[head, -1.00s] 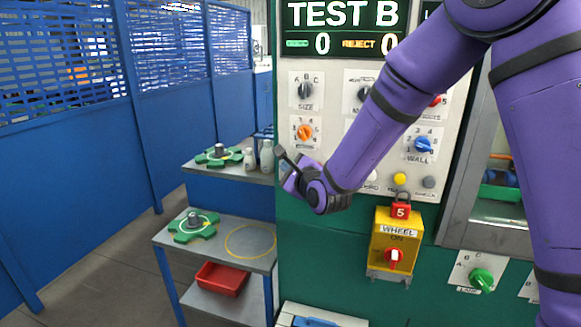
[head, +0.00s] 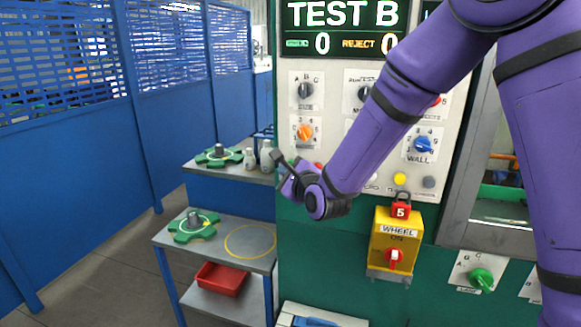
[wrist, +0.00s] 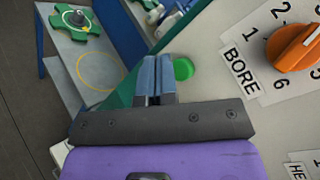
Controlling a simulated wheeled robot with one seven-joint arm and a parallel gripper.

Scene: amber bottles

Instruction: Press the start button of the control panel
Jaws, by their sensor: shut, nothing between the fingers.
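The control panel (head: 340,135) is a pale board with knobs and buttons on a green machine. A green button (wrist: 183,69) shows in the wrist view, just right of my fingertips, near the panel's edge. Its label is not visible, so I cannot read whether it says start. My gripper (wrist: 158,62) is shut and empty, its fingers beside the green button; I cannot tell whether they touch it. In the head view my gripper (head: 277,156) is at the panel's lower left edge, and my arm covers part of the panel.
The orange BORE knob (wrist: 298,47) is right of my gripper. A yellow button (head: 400,179) and the yellow WHEEL box (head: 396,245) are to the right. A shelf cart (head: 225,229) with green fixtures, pale bottles and a red tray (head: 222,278) stands left.

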